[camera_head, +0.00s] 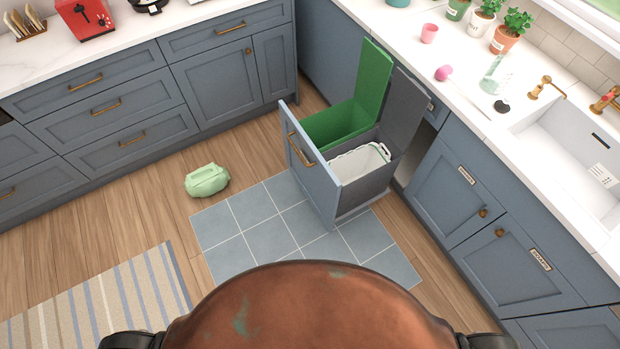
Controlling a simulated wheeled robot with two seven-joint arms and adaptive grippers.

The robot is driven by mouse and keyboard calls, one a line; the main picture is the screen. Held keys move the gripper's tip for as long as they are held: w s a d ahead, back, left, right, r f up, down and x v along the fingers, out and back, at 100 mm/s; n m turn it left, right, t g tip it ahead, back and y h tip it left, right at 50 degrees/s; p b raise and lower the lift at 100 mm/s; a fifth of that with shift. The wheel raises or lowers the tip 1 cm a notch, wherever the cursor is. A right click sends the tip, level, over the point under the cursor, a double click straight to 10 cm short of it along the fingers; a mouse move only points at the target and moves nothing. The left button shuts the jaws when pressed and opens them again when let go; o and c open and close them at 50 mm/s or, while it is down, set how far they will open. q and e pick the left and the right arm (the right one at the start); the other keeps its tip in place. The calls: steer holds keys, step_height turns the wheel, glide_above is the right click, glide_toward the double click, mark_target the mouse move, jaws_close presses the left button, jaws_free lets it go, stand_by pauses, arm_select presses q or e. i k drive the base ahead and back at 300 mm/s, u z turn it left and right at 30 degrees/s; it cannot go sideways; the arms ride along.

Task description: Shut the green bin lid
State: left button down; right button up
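The green bin (327,127) stands in a pulled-out blue drawer under the counter. Its green lid (373,80) is up, standing roughly upright at the bin's back edge. Beside it in the same drawer is a grey bin (367,189) with a white liner, and its dark grey lid (404,107) is also up. The drawer front (309,169) has a brass handle and faces the open floor. Neither of my grippers is in view.
Blue-grey tiles (253,228) cover the floor in front of the drawer. A striped rug (105,305) is at the lower left. Cabinets and worktops line both sides.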

mark_target(375, 65)
steer(key=k, duration=0.3)
steer(key=z, duration=1.2)
steer(key=i, duration=0.8)
steer(key=z, duration=0.1)
